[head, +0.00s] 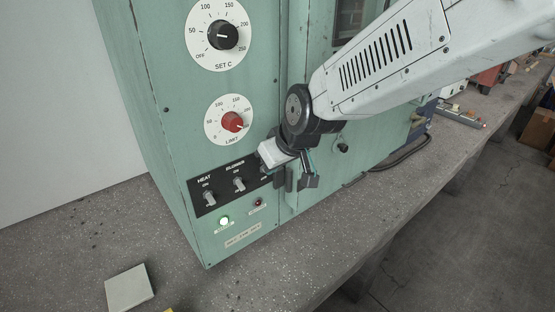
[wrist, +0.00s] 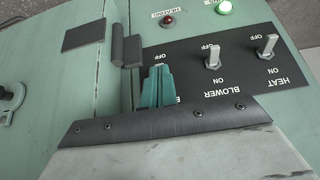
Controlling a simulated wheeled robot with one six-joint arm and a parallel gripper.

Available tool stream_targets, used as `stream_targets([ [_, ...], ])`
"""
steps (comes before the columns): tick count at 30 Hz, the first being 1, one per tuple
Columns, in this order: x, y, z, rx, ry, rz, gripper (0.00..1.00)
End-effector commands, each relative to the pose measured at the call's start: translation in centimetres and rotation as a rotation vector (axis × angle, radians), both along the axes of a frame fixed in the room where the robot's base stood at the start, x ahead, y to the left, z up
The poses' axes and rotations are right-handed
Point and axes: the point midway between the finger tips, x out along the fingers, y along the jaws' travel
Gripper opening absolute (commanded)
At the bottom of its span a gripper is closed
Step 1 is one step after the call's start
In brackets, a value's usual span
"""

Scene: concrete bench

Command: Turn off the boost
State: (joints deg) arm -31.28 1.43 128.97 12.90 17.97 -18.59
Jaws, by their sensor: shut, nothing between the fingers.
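The black switch panel (head: 225,186) is on the lower front of the green cabinet. The HEAT switch (head: 209,199) and BLOWER switch (head: 239,184) show as small grey levers, also visible in the wrist view (wrist: 268,46) (wrist: 213,58). A third switch position at the panel's right end is mostly covered by my gripper; its label is cut off and its lever's setting cannot be told. My gripper (head: 275,153) is at that end of the panel. Its teal fingers (wrist: 156,88) are together and empty, over the third position in the wrist view.
A lit green lamp (head: 224,221) and a dark red lamp (head: 258,202) sit below the switches. The red LIMIT knob (head: 232,122) and black SET C knob (head: 223,36) are above. Dark door hardware (wrist: 125,46) is close beside my fingers. A pale block (head: 129,287) lies on the bench.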

Motion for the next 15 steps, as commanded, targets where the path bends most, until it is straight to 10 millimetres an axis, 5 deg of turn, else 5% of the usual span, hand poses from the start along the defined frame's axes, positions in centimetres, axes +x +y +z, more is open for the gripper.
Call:
stream_targets([
  [15,-0.30,-0.31,-0.45,0.001,0.000,-0.001,0.00],
])
